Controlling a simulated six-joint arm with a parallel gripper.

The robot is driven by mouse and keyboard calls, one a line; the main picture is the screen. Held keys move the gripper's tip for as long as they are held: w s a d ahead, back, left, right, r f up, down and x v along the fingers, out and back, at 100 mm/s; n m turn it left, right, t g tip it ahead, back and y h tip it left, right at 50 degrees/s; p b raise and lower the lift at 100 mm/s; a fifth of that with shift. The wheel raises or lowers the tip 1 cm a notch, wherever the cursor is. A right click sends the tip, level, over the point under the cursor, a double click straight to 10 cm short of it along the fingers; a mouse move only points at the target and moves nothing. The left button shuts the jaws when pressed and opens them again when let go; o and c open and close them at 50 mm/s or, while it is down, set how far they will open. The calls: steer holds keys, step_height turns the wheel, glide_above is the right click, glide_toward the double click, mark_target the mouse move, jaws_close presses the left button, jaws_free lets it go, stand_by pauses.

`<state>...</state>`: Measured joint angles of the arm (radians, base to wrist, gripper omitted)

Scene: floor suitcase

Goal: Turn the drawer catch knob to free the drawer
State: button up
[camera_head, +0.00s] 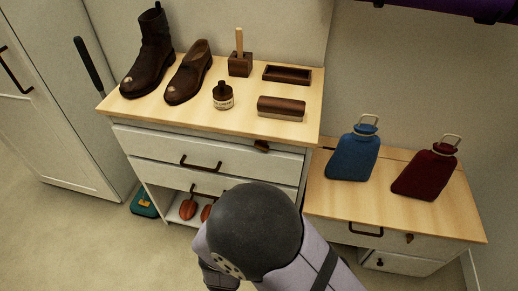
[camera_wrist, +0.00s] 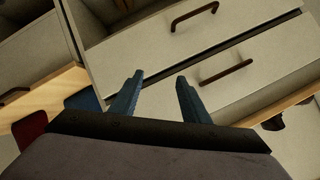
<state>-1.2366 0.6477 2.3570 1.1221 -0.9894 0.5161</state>
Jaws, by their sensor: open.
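A pale cabinet (camera_head: 285,165) with drawers stands at centre left in the head view. A small dark catch knob (camera_head: 262,146) sits at the upper right of its front, just under the wooden top. Another small dark knob (camera_head: 409,238) is on the front of the lower right cabinet. My gripper (camera_wrist: 160,76) is open and empty in the wrist view, its two blue fingers apart and facing pale drawer fronts. I cannot make out the catch knob in the wrist view. In the head view my arm hides the fingers.
Blue (camera_head: 353,155) and red (camera_head: 425,172) hot-water bottles lie on the right cabinet. A drawer handle (camera_head: 200,163) protrudes from the front.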

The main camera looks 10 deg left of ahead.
mark_target(261, 149)
steer(key=w+d+r+n+t+h, duration=0.1)
steer(key=w+d+r+t, duration=0.15)
steer(key=r, duration=0.35)
steer(key=w+d+r+t+h, duration=0.1)
steer(key=r+t, duration=0.3)
steer(key=r, duration=0.3)
steer(key=shift+n, duration=0.3)
steer(key=shift+w+d+f, duration=0.1)
steer(key=shift+w+f, duration=0.05)
steer(key=shift+w, duration=1.75)
steer(key=shift+w+d+f, duration=0.1)
steer(key=shift+w, duration=1.8)
steer(key=c, duration=0.8)
